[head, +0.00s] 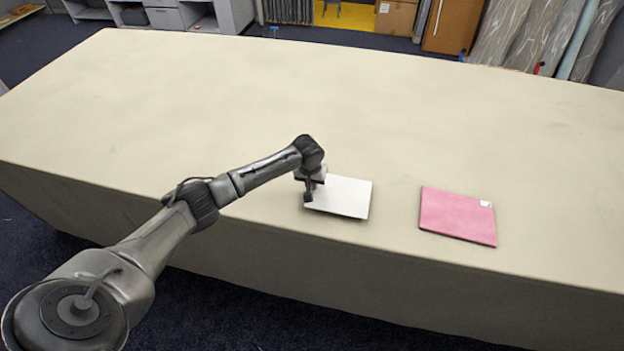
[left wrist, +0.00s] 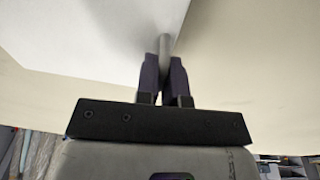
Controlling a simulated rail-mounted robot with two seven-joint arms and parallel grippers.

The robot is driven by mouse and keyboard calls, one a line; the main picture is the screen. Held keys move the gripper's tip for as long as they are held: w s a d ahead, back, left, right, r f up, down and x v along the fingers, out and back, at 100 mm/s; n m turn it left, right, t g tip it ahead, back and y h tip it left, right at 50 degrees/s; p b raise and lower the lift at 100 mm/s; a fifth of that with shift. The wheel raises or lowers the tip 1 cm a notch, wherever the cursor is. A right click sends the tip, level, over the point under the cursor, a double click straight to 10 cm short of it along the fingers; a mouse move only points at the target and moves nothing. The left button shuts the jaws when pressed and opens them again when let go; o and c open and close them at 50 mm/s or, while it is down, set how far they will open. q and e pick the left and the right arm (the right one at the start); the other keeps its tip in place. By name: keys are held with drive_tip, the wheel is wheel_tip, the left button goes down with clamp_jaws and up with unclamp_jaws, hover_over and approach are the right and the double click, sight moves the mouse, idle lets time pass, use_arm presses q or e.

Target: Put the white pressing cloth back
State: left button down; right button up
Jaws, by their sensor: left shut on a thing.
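The white pressing cloth (head: 345,197) is a flat white rectangle near the front edge of the long table, left of a pink folded cloth (head: 458,215). My left gripper (head: 309,190) is at its left edge and is shut on it. In the left wrist view, the two dark fingers (left wrist: 166,80) pinch the edge of the white cloth (left wrist: 80,35), which spreads out to the upper left. Whether the cloth lies on the table or is slightly raised I cannot tell. My right gripper is not in view.
The long beige table (head: 200,100) is bare to the left and behind the cloths. The pink cloth carries a small white tag. Its front edge drops off just below the cloths. Boxes (head: 395,17) and leaning rolls (head: 550,35) stand on the floor beyond the table.

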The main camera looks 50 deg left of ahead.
use_arm(q)
drive_tip(key=shift+f, duration=0.45)
drive_tip(key=shift+f, duration=0.55)
drive_tip(key=c, duration=1.1)
unclamp_jaws()
drive_tip(key=shift+c, duration=0.2)
drive_tip(key=shift+r, duration=0.1)
wheel_tip(320, 180, up, 14)
drive_tip(key=s, duration=0.1)
drive_tip(key=shift+s+d+f, duration=0.2)
drive_tip(key=shift+s, duration=0.2)
